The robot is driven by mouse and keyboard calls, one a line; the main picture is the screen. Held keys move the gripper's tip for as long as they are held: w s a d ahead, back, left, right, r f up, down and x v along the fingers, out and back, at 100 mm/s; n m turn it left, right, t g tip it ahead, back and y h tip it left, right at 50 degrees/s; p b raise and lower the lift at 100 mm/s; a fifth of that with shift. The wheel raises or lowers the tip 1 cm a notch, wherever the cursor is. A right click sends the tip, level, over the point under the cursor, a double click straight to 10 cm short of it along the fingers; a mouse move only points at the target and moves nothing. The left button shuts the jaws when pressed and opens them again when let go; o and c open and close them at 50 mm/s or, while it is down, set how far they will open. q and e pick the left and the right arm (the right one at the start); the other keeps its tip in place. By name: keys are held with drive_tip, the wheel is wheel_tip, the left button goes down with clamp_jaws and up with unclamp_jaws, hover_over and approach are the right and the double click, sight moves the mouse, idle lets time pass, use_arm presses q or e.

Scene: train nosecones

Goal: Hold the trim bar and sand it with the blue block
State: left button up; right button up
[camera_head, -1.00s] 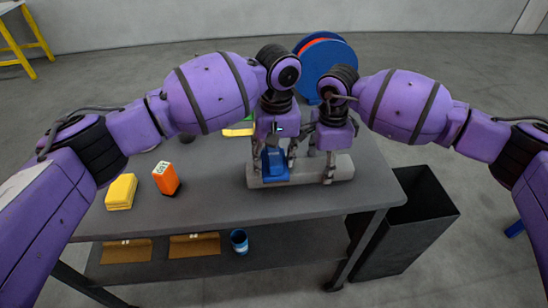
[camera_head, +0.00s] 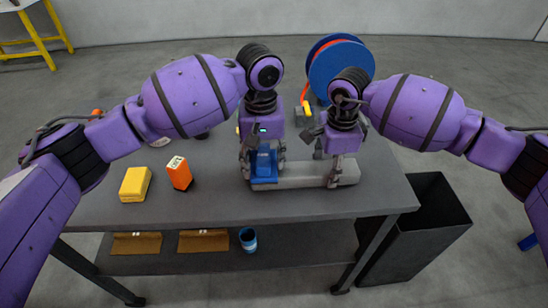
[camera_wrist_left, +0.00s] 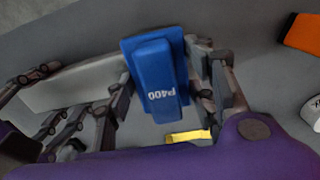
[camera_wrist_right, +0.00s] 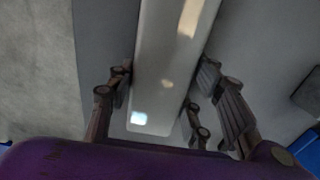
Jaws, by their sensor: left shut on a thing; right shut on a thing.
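The light grey trim bar (camera_head: 306,173) lies lengthwise along the table near its front edge; it also shows in the right wrist view (camera_wrist_right: 166,70) and the left wrist view (camera_wrist_left: 70,82). My right gripper (camera_head: 337,182) is shut across the bar towards its right end, one finger on each side (camera_wrist_right: 160,95). The blue block (camera_head: 263,164), marked P400 in the left wrist view (camera_wrist_left: 156,75), sits at the bar's left end. My left gripper (camera_head: 262,172) is shut on the block. Whether the block's face touches the bar is hidden.
On the grey table (camera_head: 215,205) a yellow block (camera_head: 135,184) and an orange block (camera_head: 180,173) lie to the left. A blue reel (camera_head: 340,68) stands behind. A dark bin (camera_head: 425,235) is right of the table. A blue cup (camera_head: 248,239) sits on the lower shelf.

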use_arm(q)
drive_tip(key=shift+a, duration=0.5)
drive_tip(key=shift+r, duration=2.95)
drive_tip(key=shift+r, duration=0.1)
drive_tip(key=shift+r, duration=1.4)
drive_tip(key=shift+f, duration=0.1)
drive_tip(key=shift+f, duration=3.7)
drive_tip(key=shift+f, duration=1)
